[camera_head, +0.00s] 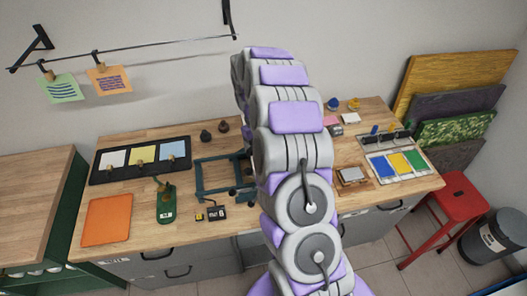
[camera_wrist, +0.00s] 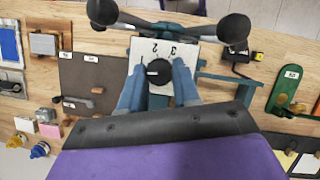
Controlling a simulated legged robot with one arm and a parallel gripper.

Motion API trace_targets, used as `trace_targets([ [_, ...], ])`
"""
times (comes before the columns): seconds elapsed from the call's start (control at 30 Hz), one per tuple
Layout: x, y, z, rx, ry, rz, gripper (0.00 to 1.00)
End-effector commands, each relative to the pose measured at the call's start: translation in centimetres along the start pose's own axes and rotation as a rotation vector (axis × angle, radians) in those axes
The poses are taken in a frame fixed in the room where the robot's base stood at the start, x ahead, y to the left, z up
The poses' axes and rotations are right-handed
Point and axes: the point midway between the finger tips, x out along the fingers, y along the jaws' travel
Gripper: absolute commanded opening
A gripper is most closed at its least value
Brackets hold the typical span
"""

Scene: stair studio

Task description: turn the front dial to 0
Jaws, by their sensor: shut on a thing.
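In the wrist view, the dial is a dark round knob (camera_wrist: 158,72) on a white plate with the digits 2 and 3 showing upside down. A pale mark shows on the knob; which number it points at cannot be told. The rest of the scale is hidden. My gripper (camera_wrist: 160,82) has its two blue fingers on either side of the knob, shut on it. In the head view, my arm hides the dial and gripper. A teal frame (camera_head: 212,172) stands on the bench left of my arm.
Two dark balls on rods (camera_wrist: 233,28) stand close to the gripper in the wrist view. The wooden bench (camera_head: 140,225) holds an orange sheet (camera_head: 107,221), a green stapler-like tool (camera_head: 166,203) and a tray of coloured cards (camera_head: 143,157). A red stool (camera_head: 460,200) stands at right.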

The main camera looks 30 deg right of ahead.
Motion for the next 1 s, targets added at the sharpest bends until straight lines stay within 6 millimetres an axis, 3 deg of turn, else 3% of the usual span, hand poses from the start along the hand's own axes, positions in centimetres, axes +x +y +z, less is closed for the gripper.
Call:
trace_targets([
  [0.5,-0.01,-0.19,0.2,-0.358,-0.003,0.15,0.01],
  [1.0,0.07,-0.24,0.17,-0.452,-0.003,0.188,0.01],
])
